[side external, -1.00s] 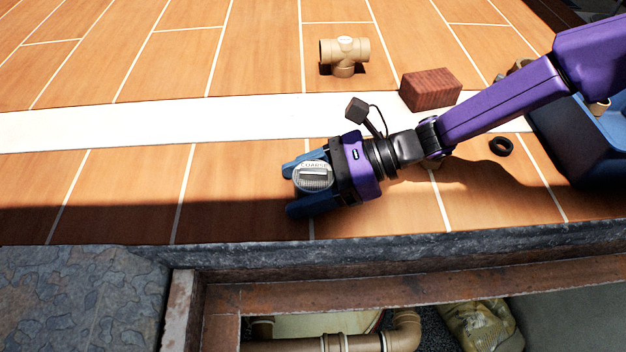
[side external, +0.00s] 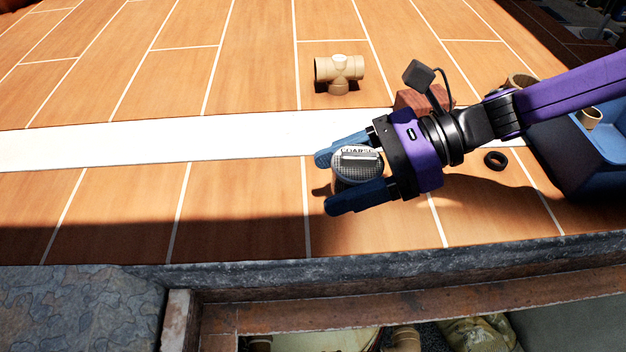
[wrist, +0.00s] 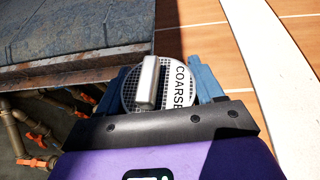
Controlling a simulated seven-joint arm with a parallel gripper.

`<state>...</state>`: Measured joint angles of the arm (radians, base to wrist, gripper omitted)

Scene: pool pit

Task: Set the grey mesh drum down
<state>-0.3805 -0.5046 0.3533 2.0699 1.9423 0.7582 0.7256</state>
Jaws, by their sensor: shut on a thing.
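The grey mesh drum (side external: 357,168) has a white lid marked COARSE and a grey bar handle on top. My gripper (side external: 343,181) is shut on it, with one blue finger on each side. The drum is upright or nearly so and appears to be held above the orange tiles (side external: 250,200). In the wrist view the drum's lid (wrist: 132,92) sits between the two blue fingers (wrist: 160,85). The drum's underside is hidden.
A tan pipe tee (side external: 339,73) stands behind. A red-brown brick (side external: 412,99) is partly hidden behind my wrist. A black ring (side external: 495,160) lies near a blue bin (side external: 568,150) at the right. The stone edge (side external: 300,272) borders an open pit with pipes in front.

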